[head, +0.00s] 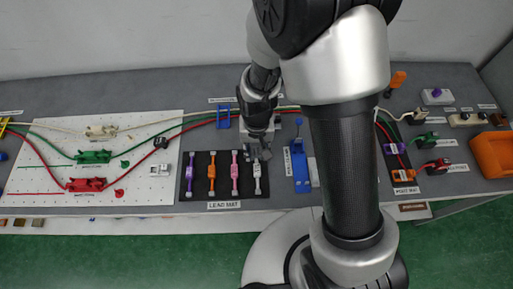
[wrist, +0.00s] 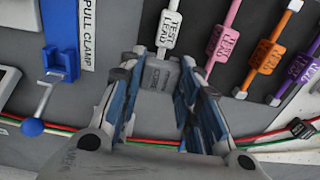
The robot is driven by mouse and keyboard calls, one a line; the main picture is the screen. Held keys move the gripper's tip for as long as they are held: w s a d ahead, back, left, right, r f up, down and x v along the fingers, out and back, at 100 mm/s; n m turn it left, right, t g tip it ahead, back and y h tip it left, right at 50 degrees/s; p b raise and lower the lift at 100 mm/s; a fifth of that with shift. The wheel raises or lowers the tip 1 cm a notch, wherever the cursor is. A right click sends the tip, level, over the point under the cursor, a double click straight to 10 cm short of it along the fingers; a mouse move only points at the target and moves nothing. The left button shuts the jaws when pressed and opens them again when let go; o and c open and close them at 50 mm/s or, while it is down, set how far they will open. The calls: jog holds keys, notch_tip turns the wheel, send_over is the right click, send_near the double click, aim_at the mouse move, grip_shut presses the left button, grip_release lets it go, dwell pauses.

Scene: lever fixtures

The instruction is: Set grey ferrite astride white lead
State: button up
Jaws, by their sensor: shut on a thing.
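The grey ferrite (wrist: 158,76) is a small block with lettering on its face, seen between my fingertips in the wrist view. My gripper (wrist: 155,85) is shut on it; in the head view my gripper (head: 258,152) is over the far end of the white lead. The white lead (wrist: 168,28) lies on the black lead mat with a white "TEST LEAD" tag; it is the rightmost lead in the head view (head: 257,172). The ferrite is close to the lead's near end in the wrist view and overlaps it. I cannot tell whether they touch.
Pink (head: 235,173), orange (head: 211,172) and purple (head: 190,175) leads lie beside it on the lead mat (head: 223,194). A blue pull clamp (head: 299,165) stands to the right. Red, green and white cables run behind; a black clip (head: 160,142) sits on the white pegboard.

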jog(key=shift+f+b, duration=0.3)
jog(key=shift+f, duration=0.15)
jog(key=shift+f+b, duration=0.5)
jog(key=shift+f, duration=0.15)
jog(key=shift+f, duration=0.2)
dwell(0.4)
jog(key=shift+f+b, duration=0.4)
jog(key=shift+b, duration=0.1)
jog(key=o, duration=1.1)
jog(key=shift+o, duration=0.6)
jog(key=o, duration=0.4)
